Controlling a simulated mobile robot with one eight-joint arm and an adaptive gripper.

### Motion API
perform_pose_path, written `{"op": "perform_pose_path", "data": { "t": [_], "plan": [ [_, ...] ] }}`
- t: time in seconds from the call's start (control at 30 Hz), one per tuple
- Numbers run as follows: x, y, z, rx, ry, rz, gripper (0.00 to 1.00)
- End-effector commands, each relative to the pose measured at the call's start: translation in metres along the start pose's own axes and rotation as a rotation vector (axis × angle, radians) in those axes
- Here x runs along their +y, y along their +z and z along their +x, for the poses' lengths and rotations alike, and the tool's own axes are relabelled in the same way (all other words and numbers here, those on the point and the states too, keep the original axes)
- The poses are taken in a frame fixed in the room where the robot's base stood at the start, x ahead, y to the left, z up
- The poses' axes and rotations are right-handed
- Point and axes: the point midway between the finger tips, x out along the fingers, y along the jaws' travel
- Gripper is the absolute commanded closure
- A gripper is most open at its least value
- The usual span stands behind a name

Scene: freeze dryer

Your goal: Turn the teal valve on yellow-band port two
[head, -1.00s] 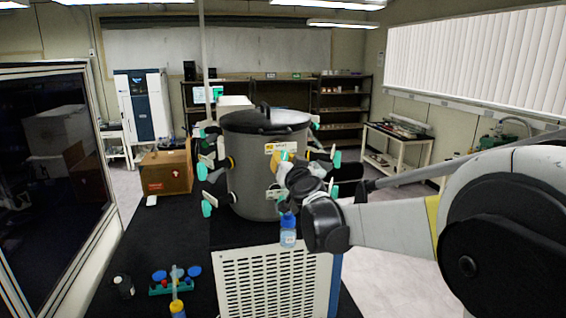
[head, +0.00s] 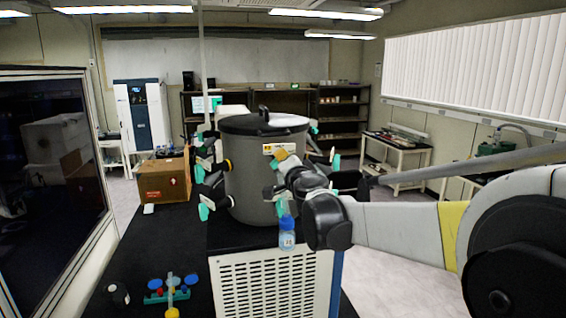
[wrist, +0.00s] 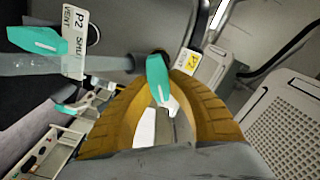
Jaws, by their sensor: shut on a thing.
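The grey drum (head: 245,185) of the freeze dryer stands on its white base, with several valve ports around its side. In the wrist view my gripper (wrist: 160,72) has its yellow-orange fingers closed around a teal valve handle (wrist: 156,80). Another teal handle (wrist: 38,40), beside a white P2 label (wrist: 75,40) with SHUT and VENT, is at upper left, apart from the fingers. In the head view my gripper (head: 282,158) is at the drum's front, where my wrist hides much of the port.
A blue-capped bottle (head: 287,235) stands on the base just below my wrist. Other ports stick out on the drum's left.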

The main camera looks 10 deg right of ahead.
Motion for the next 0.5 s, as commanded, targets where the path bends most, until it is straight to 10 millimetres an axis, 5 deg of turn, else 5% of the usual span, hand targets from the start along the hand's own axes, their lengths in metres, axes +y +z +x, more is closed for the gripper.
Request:
{"op": "perform_pose_path", "data": {
  "t": [0.5],
  "plan": [
    [-0.0003, -0.0003, 0.0003, 0.0, 0.0, 0.04, 1.0]
  ]
}}
